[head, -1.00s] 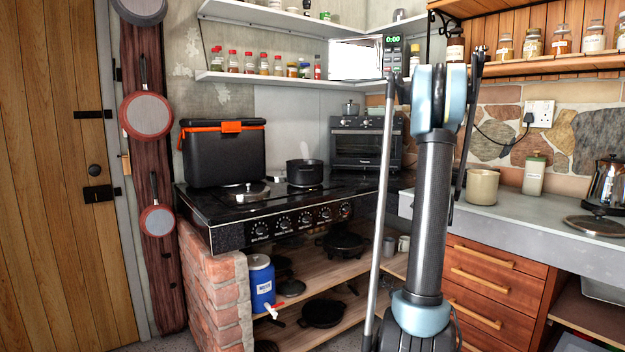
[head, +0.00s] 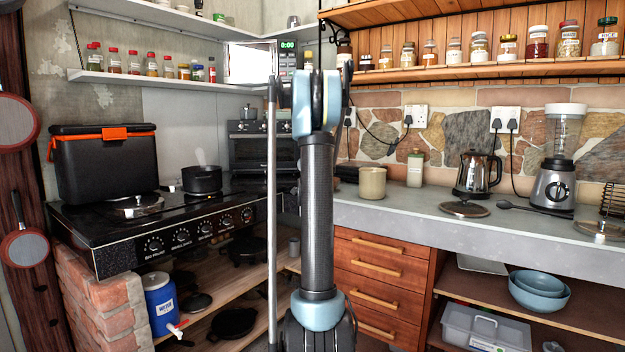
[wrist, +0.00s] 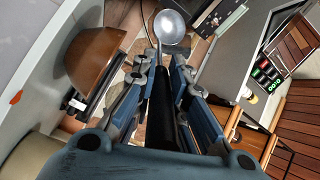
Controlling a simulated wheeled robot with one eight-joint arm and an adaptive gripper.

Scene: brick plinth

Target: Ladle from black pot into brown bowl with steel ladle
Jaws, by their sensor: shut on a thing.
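The black pot (head: 202,180) stands upright on the black stove, left of centre in the head view. In the wrist view my gripper (wrist: 165,62) is shut on the steel ladle (wrist: 172,27). The ladle's dark handle lies between the fingers and its round silver head is beyond the fingertips. A brown rounded vessel (wrist: 95,58), which looks like the brown bowl, is left of the gripper in the wrist view, apart from the ladle. I cannot make out this bowl in the head view. The gripper and ladle are not clear there, around my raised arm.
The stove (head: 160,218) holds a black cooler box (head: 105,170). A grey counter (head: 400,208) to the right carries a beige pot (head: 372,183), a glass kettle (head: 477,175) and a blender (head: 556,170). Shelves with jars hang above. My arm hides the middle.

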